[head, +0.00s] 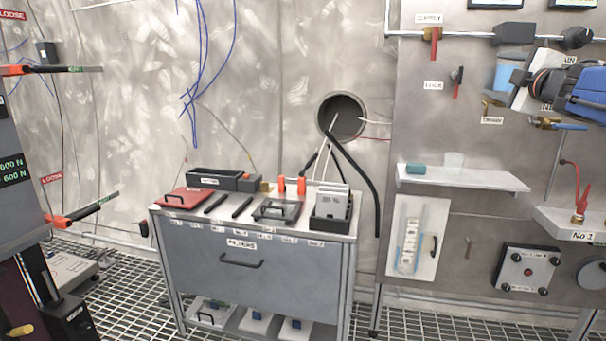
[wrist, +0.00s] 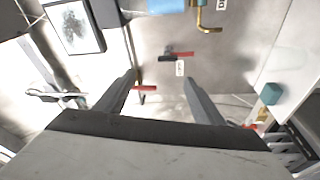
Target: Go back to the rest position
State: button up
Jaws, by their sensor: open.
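My gripper (wrist: 159,80) shows in the wrist view with its two grey fingers well apart. Nothing is held between them. Beyond the fingers, in the same view, is the grey wall panel with a red-handled lever (wrist: 181,55) and a second red handle (wrist: 144,88). I cannot tell the exact distance to them. In the head view, a blue, black and white part at the right edge looks like my arm, raised in front of the panel. The fingers cannot be made out clearly there.
A shelf with a teal block (head: 416,169) is on the panel, below a red lever (head: 457,83) and a blue cup (head: 508,73). A filter cart (head: 262,247) stands at centre, its top full of items. A round wall opening (head: 342,116) has hanging cables. Grated floor lies around.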

jog(key=s+a+f+m+g, duration=0.4)
jog(key=s+a+f, duration=0.3)
jog(key=s+f, duration=0.4)
jog(key=s+a+f+m+g+y, duration=0.1)
jog(key=s+a+f+m+g, duration=0.4)
jog(key=s+f, duration=0.7)
jog(key=s+a+f+m+g, duration=0.5)
jog(key=s+a+f, duration=0.5)
jog(key=f, duration=1.4)
jog(key=shift+s+f+m, duration=0.3)
jog(key=shift+s+m, duration=0.1)
jog(key=shift+s, duration=0.6)
jog(key=shift+a, duration=0.1)
